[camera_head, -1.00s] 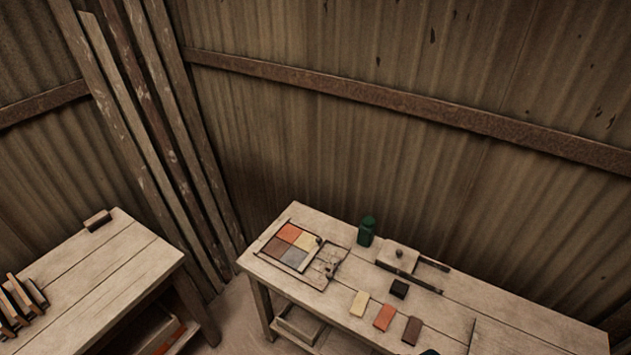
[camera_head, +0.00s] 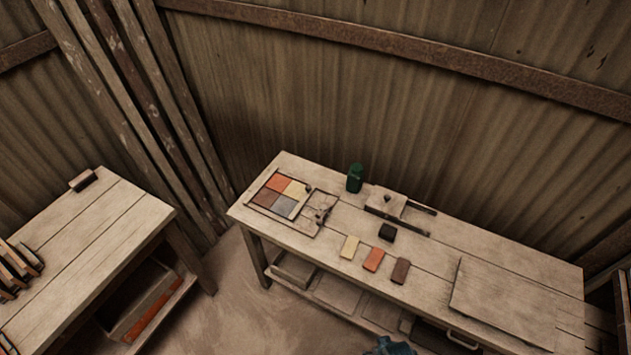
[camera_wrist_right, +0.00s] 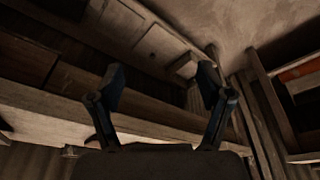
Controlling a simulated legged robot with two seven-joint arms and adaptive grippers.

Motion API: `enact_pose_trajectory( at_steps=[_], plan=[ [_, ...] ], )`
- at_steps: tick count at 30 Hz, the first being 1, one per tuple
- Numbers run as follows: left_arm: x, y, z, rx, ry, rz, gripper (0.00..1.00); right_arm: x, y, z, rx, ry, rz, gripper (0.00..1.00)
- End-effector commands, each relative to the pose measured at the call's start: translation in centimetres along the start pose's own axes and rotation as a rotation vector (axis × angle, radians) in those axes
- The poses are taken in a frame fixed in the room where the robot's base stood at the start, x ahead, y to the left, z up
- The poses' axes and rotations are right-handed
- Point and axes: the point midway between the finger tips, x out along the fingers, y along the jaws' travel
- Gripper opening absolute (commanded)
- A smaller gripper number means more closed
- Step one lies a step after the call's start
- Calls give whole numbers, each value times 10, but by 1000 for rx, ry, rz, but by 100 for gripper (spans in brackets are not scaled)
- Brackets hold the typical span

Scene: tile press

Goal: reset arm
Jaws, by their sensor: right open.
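My right gripper (camera_wrist_right: 162,85) shows in the right wrist view with its two dark fingers spread wide and nothing between them. Behind the fingers are wooden bench or shelf boards, seen at a steep tilt. In the head view a small dark blue part at the bottom edge is cut off; I cannot tell which part of me it is. My left gripper is in neither view.
The long bench (camera_head: 480,237) bears a four-coloured tile frame (camera_head: 253,201), green bottle (camera_head: 355,178), black block (camera_head: 387,233), and cream (camera_head: 349,247), orange (camera_head: 373,259) and brown (camera_head: 400,271) tiles. A second table (camera_head: 95,240) stands left. Bare floor (camera_head: 235,300) lies between.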

Motion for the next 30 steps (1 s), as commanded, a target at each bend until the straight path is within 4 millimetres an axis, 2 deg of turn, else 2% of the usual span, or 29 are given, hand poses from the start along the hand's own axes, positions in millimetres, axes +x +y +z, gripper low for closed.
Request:
enact_pose_trajectory(
  at_steps=[1,5,8,9,11,12,14,15,18,22,25,30],
  plan=[
    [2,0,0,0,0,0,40,19,-1,6,-1,-12,-2,78],
    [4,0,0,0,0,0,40,71,-4,26,-6,-35,-6,78],
    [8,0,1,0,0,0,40,121,-6,54,-10,-59,-9,78],
    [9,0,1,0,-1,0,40,144,-8,70,-12,-71,-10,78],
    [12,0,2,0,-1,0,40,176,-9,96,-16,-88,-12,78],
    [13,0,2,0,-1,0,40,195,-10,116,-18,-99,-14,78],
    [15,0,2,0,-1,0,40,220,-12,147,-22,-116,-16,78],
    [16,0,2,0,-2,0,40,234,-12,169,-25,-127,-17,78],
    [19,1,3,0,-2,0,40,258,-13,218,-31,-150,-19,78],
    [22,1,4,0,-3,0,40,271,-13,266,-36,-169,-21,78],
    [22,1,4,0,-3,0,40,274,-12,287,-39,-176,-21,78],
    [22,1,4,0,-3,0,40,275,-12,296,-41,-178,-22,78]
  ],
)
